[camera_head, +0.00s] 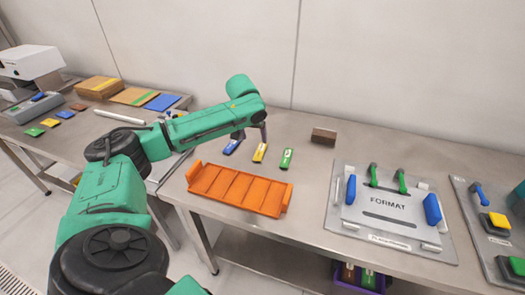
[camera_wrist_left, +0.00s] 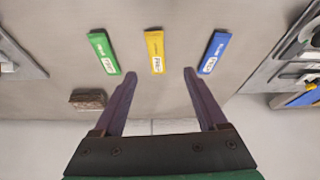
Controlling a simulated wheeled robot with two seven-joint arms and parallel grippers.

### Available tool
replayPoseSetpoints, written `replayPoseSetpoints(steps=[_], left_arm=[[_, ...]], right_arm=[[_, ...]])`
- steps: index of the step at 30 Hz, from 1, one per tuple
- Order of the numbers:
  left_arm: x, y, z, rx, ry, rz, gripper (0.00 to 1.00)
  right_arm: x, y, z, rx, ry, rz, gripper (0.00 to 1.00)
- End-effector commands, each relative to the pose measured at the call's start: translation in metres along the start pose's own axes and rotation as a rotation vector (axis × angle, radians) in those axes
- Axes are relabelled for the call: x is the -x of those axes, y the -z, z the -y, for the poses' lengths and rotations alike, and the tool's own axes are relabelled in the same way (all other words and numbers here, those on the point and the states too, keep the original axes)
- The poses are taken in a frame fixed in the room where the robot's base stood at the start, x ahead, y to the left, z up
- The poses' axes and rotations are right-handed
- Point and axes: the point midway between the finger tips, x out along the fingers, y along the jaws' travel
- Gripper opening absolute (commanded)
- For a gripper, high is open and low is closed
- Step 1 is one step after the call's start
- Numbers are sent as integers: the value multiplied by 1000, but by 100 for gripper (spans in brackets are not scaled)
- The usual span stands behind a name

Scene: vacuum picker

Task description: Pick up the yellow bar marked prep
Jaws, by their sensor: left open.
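The yellow bar (camera_head: 260,153) with a white label lies on the steel table between a blue bar (camera_head: 232,146) and a green bar (camera_head: 286,158). In the left wrist view the yellow bar (camera_wrist_left: 155,50) lies just beyond the fingertips, in line with the gap between them; its label is too small to read surely. My left gripper (camera_wrist_left: 156,76) is open and empty. In the head view my left gripper (camera_head: 263,132) hangs just behind the yellow bar, partly hidden by the wrist. My right gripper is not in view.
An orange slotted tray (camera_head: 238,192) stands in front of the bars. A brown block (camera_head: 324,136) is behind them to the right. A plate marked FORMAT (camera_head: 390,208) with blue and green handles lies further right. The wall (camera_head: 400,70) runs along the table's back.

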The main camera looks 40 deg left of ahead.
Motion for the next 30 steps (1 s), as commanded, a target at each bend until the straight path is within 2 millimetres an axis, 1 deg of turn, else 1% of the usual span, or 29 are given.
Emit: replayPoseSetpoints(steps=[1,2,3,5,8,12,15,17,22,23,24,26,27,28,30], left_arm=[[-11,0,-1,0,0,4,75],[-18,0,-1,-1,0,2,75],[-26,0,-1,-1,-1,1,75],[-35,0,-2,-2,-2,1,75],[-47,0,-3,-3,-2,0,75],[-73,-2,-7,-4,0,1,75],[-90,-2,-6,-3,-1,0,75],[-93,-2,-6,-5,-1,-1,75],[-94,-2,-6,-5,-1,-1,75],[-94,-2,-6,-5,-1,-1,64],[-94,-2,-6,-5,-1,-1,48],[-94,-2,-6,-5,-1,-1,25],[-94,-2,-6,-5,-1,-1,10],[-94,-2,-6,-5,-1,-1,0],[-94,-2,-6,-5,-1,-1,0]], right_arm=[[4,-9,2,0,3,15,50],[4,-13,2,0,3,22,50],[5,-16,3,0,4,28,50],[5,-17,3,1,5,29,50],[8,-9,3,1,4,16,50],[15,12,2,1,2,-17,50],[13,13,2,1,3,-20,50],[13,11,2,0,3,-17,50],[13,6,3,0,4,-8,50],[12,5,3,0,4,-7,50],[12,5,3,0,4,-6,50],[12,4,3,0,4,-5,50],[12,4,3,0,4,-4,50],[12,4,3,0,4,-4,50],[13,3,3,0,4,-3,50]])
